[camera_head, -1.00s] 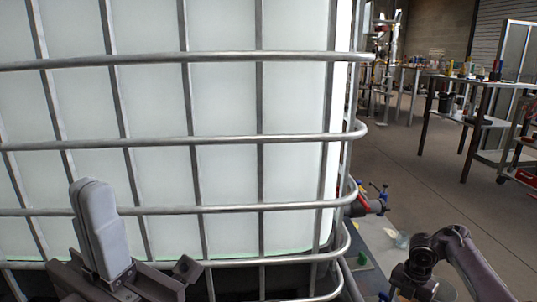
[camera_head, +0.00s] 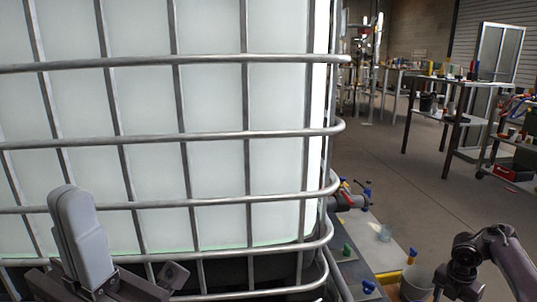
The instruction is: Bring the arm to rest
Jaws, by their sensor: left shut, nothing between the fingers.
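My left gripper (camera_head: 82,238) shows at the lower left, with its grey fingers pointing up and pressed together. It is shut and empty, in front of the lower part of a caged white tank (camera_head: 215,165). I cannot tell how far it is from the cage bars. My right arm (camera_head: 490,255) shows at the lower right as dark, bent links. The right gripper itself is not visible.
The tank's metal cage (camera_head: 338,126) fills the left and middle. Right of its corner are a red-and-blue valve (camera_head: 350,198), a low surface with small coloured items and a whitish bucket (camera_head: 416,284). Workbenches (camera_head: 450,113) stand farther back. Open floor (camera_head: 420,205) lies between.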

